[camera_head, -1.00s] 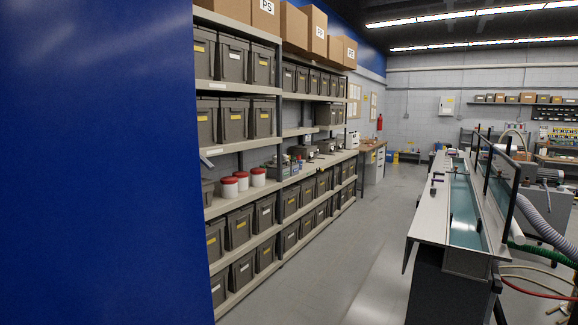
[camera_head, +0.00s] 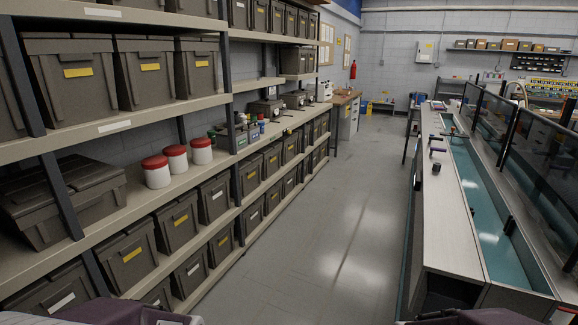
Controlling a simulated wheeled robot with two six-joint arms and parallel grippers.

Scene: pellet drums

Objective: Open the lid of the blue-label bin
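Several dark grey-brown lidded bins stand on the shelving on the left, such as a yellow-label bin (camera_head: 73,76) on the upper shelf and a white-label bin (camera_head: 214,197) on a lower one. The labels I can make out are yellow or white; I see no blue label on any bin. A large lidded bin (camera_head: 60,205) at the left shows no readable label. The bin lids I can see look shut. Parts of my own arms show at the bottom edge, but neither gripper's fingers are in view.
Three white tubs with red lids, one nearest (camera_head: 156,177), stand on the middle shelf of the shelving (camera_head: 110,127). A long bench with a teal trough (camera_head: 490,215) lines the right side. The grey aisle floor (camera_head: 325,215) between them is clear toward the back wall.

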